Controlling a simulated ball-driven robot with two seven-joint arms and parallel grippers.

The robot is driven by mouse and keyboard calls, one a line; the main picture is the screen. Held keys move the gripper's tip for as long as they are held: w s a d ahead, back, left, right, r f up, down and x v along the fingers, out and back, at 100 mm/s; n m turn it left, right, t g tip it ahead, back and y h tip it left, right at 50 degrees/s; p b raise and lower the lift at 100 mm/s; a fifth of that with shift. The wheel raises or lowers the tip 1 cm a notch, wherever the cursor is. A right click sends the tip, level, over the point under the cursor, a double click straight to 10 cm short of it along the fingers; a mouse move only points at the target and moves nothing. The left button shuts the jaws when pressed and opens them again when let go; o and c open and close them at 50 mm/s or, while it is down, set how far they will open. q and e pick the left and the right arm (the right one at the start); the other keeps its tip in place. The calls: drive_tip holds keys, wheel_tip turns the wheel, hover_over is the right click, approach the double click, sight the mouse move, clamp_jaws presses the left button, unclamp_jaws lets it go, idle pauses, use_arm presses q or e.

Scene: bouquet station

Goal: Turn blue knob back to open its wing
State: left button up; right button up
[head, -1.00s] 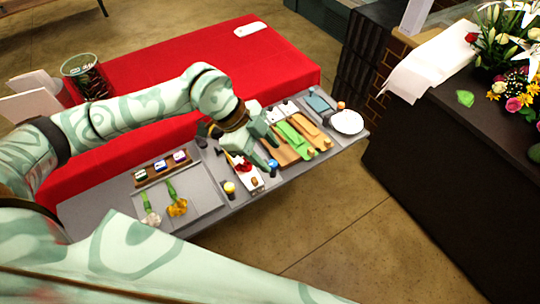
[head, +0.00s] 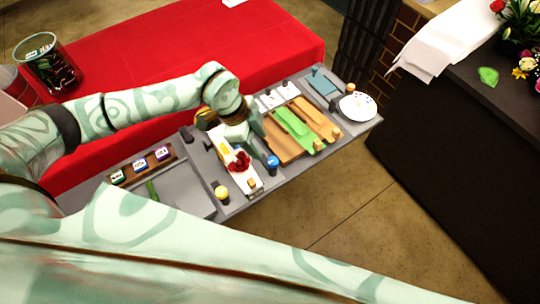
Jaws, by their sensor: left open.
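The blue knob (head: 272,162) stands on a dark stem at the near edge of the grey station (head: 345,127), right of a white tray (head: 247,187) with red petals. My left gripper (head: 248,152) is open, just behind and left of the blue knob, over the far part of the white tray. It appears apart from the knob. Tan boards (head: 282,148) and a green board (head: 294,124) lie right of the gripper. I cannot tell which panel is the blue knob's wing. My right gripper is out of view.
A yellow knob (head: 222,193) stands left of the white tray. Small labelled jars (head: 140,165) sit in a wooden rack on the left. A white plate (head: 357,106) is at the right end. A red-covered table (head: 190,50) lies behind; open floor lies in front.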

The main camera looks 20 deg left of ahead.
sight(272, 160)
use_arm(q)
drive_tip(key=b+x, duration=0.1)
drive_tip(key=x, duration=0.7)
drive_tip(key=shift+w+f, duration=0.1)
drive_tip(key=shift+f, duration=0.35)
drive_tip(key=c, duration=1)
